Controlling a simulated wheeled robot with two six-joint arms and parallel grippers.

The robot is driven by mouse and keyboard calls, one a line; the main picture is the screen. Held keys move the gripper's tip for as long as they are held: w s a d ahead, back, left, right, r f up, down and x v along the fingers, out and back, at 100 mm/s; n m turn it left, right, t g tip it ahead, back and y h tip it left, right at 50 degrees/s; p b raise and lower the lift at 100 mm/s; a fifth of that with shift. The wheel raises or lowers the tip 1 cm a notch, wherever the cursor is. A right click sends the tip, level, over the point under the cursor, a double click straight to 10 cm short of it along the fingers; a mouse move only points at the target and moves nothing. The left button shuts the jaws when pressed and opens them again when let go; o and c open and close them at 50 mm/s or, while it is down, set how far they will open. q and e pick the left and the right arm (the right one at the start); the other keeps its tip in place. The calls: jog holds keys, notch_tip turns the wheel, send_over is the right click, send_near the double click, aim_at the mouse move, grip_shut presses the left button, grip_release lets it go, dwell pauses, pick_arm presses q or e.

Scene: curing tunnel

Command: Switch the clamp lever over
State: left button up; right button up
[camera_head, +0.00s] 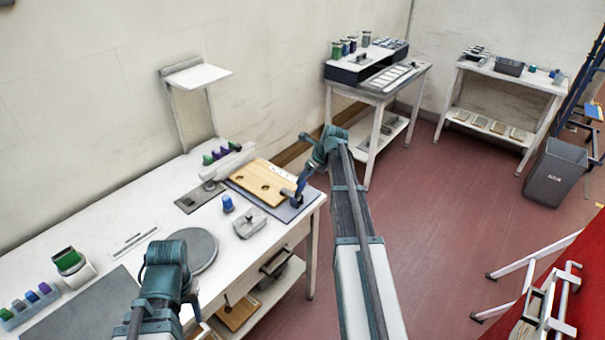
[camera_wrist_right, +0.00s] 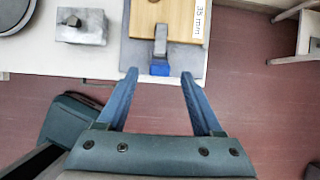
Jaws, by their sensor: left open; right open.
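The clamp (camera_wrist_right: 160,45) is a grey metal piece on the near edge of a wooden board (camera_wrist_right: 178,15), with a blue-tipped lever (camera_wrist_right: 160,69) pointing toward me. The board also shows in the head view (camera_head: 258,182), near the right end of the bench. My right gripper (camera_wrist_right: 158,76) is open and empty; the blue tip lies just ahead of and between its fingertips, with no contact visible. In the head view my right gripper (camera_head: 300,186) partly covers the clamp. My left gripper (camera_head: 194,297) is over the front of the bench, its fingers mostly hidden.
The white bench (camera_head: 110,225) holds a grey round plate (camera_head: 193,250), a grey metal block (camera_head: 250,223), a blue cylinder (camera_head: 228,203) and a rack of coloured pieces (camera_head: 32,305). Another table (camera_head: 378,95) stands behind.

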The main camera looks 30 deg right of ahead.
pick_arm(q)
notch_tip(320, 180, up, 6)
jog(key=p, duration=0.4)
jog(key=shift+p, duration=0.4)
pick_arm(e)
jog(key=v, duration=0.6)
jog(key=shift+s+r, duration=0.2)
jog(key=shift+r, duration=0.15)
jog(key=s+a+f+n+g+b, duration=0.1)
jog(key=s+a+f+n, duration=0.15)
jog(key=a+n, duration=0.4)
jog(key=s+a+f+n+g+b, duration=0.15)
jog(key=s+a+n, duration=0.25)
jog(key=a, duration=0.6)
jog(key=s+a+f+n+g+b, duration=0.1)
jog(key=s+a+f+n+b, duration=0.15)
jog(key=a+n, duration=0.45)
pick_arm(q)
notch_tip(320, 180, down, 8)
jog(key=b, duration=0.2)
jog(key=shift+r+b, duration=0.2)
jog(key=shift+b, duration=0.1)
pick_arm(e)
jog(key=s+a+f+n+g+h, duration=0.1)
jog(key=s+a+f+n+h, duration=0.2)
jog(key=s+a+n, duration=1.1)
jog(key=s+n, duration=0.3)
jog(key=shift+s+f+n+g+h, duration=0.2)
jog(key=shift+s+n+g+h, duration=0.05)
jog(key=shift+n+g+h, duration=0.1)
